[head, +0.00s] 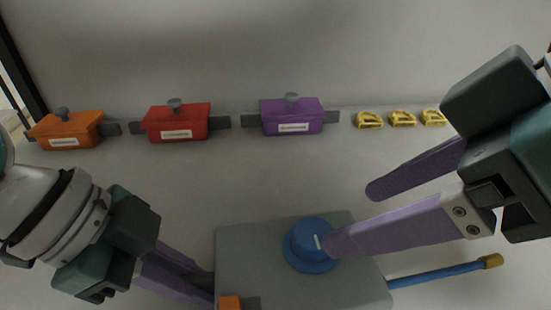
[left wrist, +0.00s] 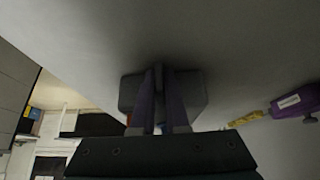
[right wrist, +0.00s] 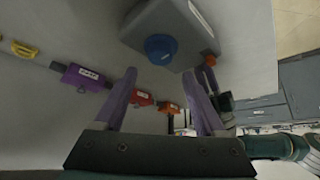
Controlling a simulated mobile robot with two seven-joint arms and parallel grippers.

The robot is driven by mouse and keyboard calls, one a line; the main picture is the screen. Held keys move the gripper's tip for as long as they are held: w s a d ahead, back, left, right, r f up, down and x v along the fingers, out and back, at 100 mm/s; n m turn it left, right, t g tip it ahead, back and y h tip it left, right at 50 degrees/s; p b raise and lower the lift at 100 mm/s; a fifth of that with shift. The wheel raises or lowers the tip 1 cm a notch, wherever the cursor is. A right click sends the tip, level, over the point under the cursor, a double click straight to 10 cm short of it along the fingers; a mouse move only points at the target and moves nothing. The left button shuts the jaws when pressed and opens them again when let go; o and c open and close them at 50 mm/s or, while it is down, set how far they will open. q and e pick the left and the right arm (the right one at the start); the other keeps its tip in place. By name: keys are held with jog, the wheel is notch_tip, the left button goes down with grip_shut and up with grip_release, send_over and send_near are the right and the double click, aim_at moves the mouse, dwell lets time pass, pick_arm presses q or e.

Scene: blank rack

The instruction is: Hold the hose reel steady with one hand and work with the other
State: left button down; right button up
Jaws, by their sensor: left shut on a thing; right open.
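The hose reel is a grey box (head: 255,250) at the front centre, with a round blue knob (head: 305,258) on top bearing a white mark. A blue hose (head: 435,273) with a brass-coloured end sticks out to the right. My left gripper (head: 208,288) is shut at the box's left side; its fingers also meet the grey box in the left wrist view (left wrist: 125,92). What exactly they grip is partly hidden. My right gripper (head: 350,217) is open, with one finger over the knob's right edge and the other behind it. Whether it touches the knob cannot be told.
Orange (head: 68,130), red (head: 178,122) and purple (head: 292,116) lidded pots with labels stand along the wall. Three yellow clip-like pieces (head: 402,119) lie to their right. A small orange part (head: 230,302) shows at the box's front left. The surface between is clear.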

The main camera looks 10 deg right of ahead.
aim_at(306, 232)
jog(key=shift+w+a+r, duration=0.1)
jog(key=shift+w+a, duration=0.05)
jog(key=shift+w, duration=0.05)
jog(key=shift+x, duration=3.75)
jog(key=shift+n, duration=0.3)
jog(key=n+g+y, duration=0.1)
jog(key=n+g, duration=0.1)
jog(key=n, duration=0.2)
jog(key=shift+w, duration=0.15)
jog(key=n+g+y, duration=0.1)
jog(key=n+g, duration=0.1)
jog(key=n, duration=0.1)
jog(key=shift+n, duration=0.4)
